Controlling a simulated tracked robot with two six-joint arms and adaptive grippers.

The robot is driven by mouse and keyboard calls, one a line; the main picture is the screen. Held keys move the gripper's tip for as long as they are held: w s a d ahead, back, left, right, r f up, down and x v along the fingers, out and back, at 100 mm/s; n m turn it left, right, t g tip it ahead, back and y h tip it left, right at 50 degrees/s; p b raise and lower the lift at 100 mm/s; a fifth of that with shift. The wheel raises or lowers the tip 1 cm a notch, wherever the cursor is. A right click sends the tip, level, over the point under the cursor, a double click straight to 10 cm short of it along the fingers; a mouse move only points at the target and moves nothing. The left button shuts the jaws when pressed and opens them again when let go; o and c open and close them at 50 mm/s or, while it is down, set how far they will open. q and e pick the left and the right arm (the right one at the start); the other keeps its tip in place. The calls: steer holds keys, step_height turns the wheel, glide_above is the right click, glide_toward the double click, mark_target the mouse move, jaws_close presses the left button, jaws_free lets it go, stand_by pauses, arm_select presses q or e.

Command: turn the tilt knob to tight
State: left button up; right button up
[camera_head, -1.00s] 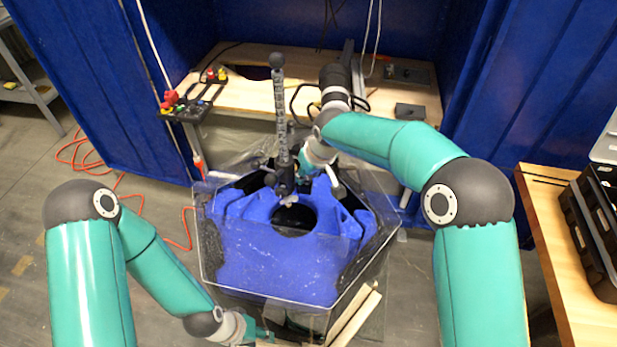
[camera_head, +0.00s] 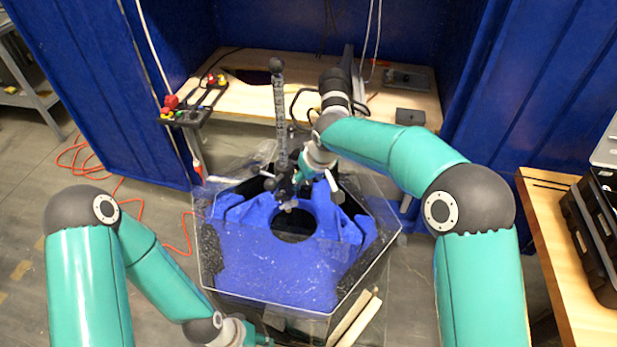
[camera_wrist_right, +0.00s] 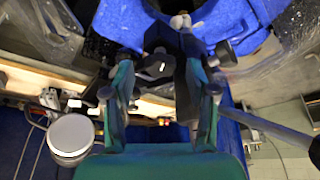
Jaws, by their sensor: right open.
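A dark upright post (camera_head: 280,120) with a ball on top stands at the back of the clear tank (camera_head: 203,255). A black clamp (camera_head: 285,186) sits at its base. My right gripper (camera_head: 302,178) is at this clamp; its fingers are partly hidden in the head view. In the right wrist view the fingers (camera_wrist_right: 158,85) are apart, with a dark knob-like part (camera_wrist_right: 157,66) bearing a white mark between them. Contact is unclear, and I cannot tell whether this is the tilt knob. Another black knob (camera_wrist_right: 223,54) shows to the right. My left gripper (camera_head: 262,340) is at the bottom edge, mostly cut off.
A blue insert (camera_head: 265,262) with a round hole fills the tank. A wooden bench (camera_head: 250,98) lies behind, with a red-knobbed control box (camera_head: 180,112) at its left. A wooden table (camera_head: 553,240) with black cases stands at right. An orange cable lies on the left floor.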

steer(key=v, duration=1.2)
steer(key=shift+w, duration=0.1)
steer(key=s+a+f+m+g+y+b, duration=0.15)
steer(key=s+a+m+g+y, duration=0.55)
steer(key=m, duration=0.7)
steer(key=w+d+f+m+t+y+b, duration=0.1)
steer(key=w+d+f+m+y+b, duration=0.1)
steer(key=d, duration=0.5)
steer(key=w+d+f+m+t+y+b, duration=0.1)
steer(key=w+d+f+m+t+y, duration=0.1)
steer(key=w+d+f+m+y, duration=0.1)
steer(key=w+d+f+m+t+y+b, duration=0.2)
steer(key=d+f+m, duration=0.4)
steer(key=d, duration=0.4)
steer(key=shift+w+d+f+m+y+b, duration=0.2)
steer(key=shift+w+f+y, duration=0.15)
steer(key=shift+w, duration=0.2)
steer(key=shift+w+d+f+m+y+b, duration=0.1)
steer(key=shift+w+d+f+y+b, duration=0.1)
steer(key=shift+w+f+y, duration=0.3)
steer(key=shift+t, duration=0.3)
steer(key=a+p, duration=0.1)
steer(key=a, duration=0.4)
steer(key=w+a, duration=0.1)
steer(key=a, duration=0.5)
steer(key=w+a+p, duration=0.1)
steer(key=a, duration=0.4)
steer(key=shift+w+a+r+p, duration=0.15)
steer(key=shift+w+a+p, duration=0.05)
steer(key=shift+p, duration=0.1)
